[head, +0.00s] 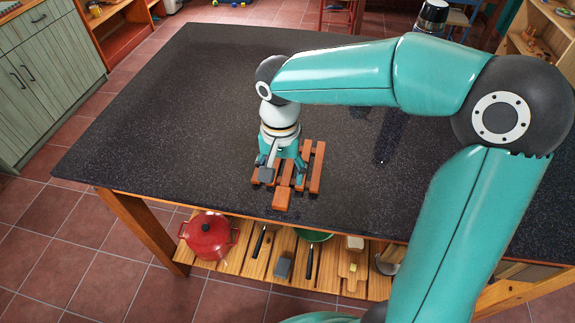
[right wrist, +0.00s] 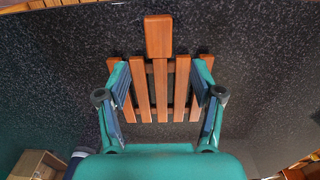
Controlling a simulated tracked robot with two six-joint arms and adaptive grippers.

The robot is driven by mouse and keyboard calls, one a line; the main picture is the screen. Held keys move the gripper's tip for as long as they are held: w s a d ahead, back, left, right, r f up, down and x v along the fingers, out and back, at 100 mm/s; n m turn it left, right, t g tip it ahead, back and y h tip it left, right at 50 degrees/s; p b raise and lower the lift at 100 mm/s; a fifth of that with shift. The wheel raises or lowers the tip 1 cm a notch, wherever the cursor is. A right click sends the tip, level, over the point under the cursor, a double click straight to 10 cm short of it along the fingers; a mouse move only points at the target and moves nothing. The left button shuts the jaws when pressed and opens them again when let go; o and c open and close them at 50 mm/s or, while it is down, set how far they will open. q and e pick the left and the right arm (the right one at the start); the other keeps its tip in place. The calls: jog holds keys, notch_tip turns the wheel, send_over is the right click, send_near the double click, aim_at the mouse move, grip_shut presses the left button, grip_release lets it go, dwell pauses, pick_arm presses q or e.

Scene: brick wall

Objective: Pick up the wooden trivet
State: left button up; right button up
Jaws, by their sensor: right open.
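The wooden trivet (head: 283,198) is a reddish-brown slatted piece with a short handle. It lies flat on the dark speckled table (head: 190,95) near its front edge, with the handle toward that edge. My right gripper (head: 282,176) is right over the trivet, pointing down, and hides part of its slats. In the right wrist view the trivet (right wrist: 160,88) lies between the spread fingers of the right gripper (right wrist: 160,90), handle at the top. The fingers are open, over the outer slats; I cannot tell whether they touch. My left gripper is not in view.
The tabletop is otherwise mostly bare. Under it, a slatted wooden shelf holds a red pot (head: 208,237), a green bowl (head: 314,236) and several utensils. Green cabinets (head: 45,75) stand at the left, and a wooden shelf unit (head: 540,45) at the far right.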

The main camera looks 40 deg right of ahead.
aim_at(283, 192)
jog(key=shift+s+f, duration=0.15)
jog(key=shift+f, duration=0.55)
jog(key=shift+d+f+p, duration=0.1)
jog(key=shift+f+p, duration=0.45)
jog(key=shift+f, duration=2.1)
jog(key=shift+c, duration=0.2)
grip_shut()
